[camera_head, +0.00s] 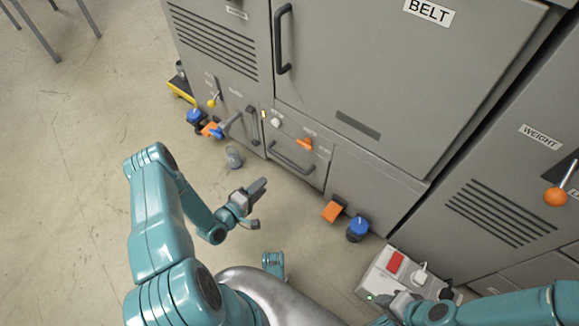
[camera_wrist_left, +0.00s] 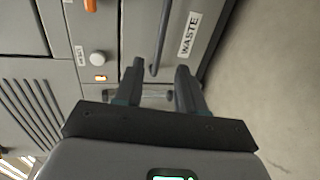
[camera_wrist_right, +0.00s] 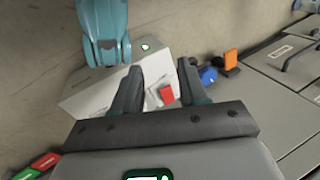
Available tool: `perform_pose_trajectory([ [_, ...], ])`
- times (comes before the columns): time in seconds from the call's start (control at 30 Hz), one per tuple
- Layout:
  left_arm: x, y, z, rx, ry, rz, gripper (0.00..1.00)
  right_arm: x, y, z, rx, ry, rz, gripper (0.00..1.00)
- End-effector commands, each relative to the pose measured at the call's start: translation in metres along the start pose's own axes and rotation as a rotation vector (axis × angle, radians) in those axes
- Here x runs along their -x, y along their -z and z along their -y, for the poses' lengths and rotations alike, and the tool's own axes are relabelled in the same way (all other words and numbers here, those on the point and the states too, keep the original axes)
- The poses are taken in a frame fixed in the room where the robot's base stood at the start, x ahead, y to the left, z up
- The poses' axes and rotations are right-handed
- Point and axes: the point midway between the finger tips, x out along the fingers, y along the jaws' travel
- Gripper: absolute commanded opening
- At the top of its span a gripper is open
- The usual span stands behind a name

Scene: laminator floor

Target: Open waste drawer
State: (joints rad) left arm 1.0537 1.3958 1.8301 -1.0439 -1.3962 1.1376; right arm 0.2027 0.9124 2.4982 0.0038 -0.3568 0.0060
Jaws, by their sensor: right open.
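The waste drawer (camera_head: 294,172) is a grey front low in the cabinet, with a dark bar handle (camera_head: 291,160). It looks shut, flush with the panels around it. In the left wrist view its WASTE label (camera_wrist_left: 189,34) and the handle (camera_wrist_left: 160,40) show; the handle's near end lies in line with the gap between my fingers. My left gripper (camera_head: 259,203) is open and empty above the floor in front of the drawer, apart from the handle; its fingers also show in the left wrist view (camera_wrist_left: 160,68). My right gripper (camera_wrist_right: 159,66) is open and empty above a white switch box (camera_wrist_right: 100,90).
Above the drawer are a white knob (camera_head: 276,122) and an orange knob (camera_head: 305,144). A grey cup-like object (camera_head: 234,157) stands on the floor left of the drawer. An orange pedal (camera_head: 332,211) and a blue-topped object (camera_head: 357,228) stand to the right.

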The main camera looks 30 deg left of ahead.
Motion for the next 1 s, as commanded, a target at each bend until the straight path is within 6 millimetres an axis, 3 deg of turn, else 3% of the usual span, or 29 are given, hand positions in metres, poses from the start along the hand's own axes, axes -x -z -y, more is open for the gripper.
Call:
perform_pose_trajectory([
  [0.17, -0.016, 0.002, 0.005, -0.002, 0.000, -0.003, 0.39, -0.009, 0.004, -0.003, 0.002, 0.001, -0.013, 0.43],
  [0.7, -0.138, 0.001, 0.006, -0.003, -0.002, 0.001, 0.39, -0.055, 0.038, -0.018, 0.027, 0.005, -0.127, 0.43],
  [1.0, -0.163, 0.002, 0.003, 0.000, 0.002, -0.002, 0.39, -0.062, 0.046, -0.020, 0.034, 0.006, -0.157, 0.43],
])
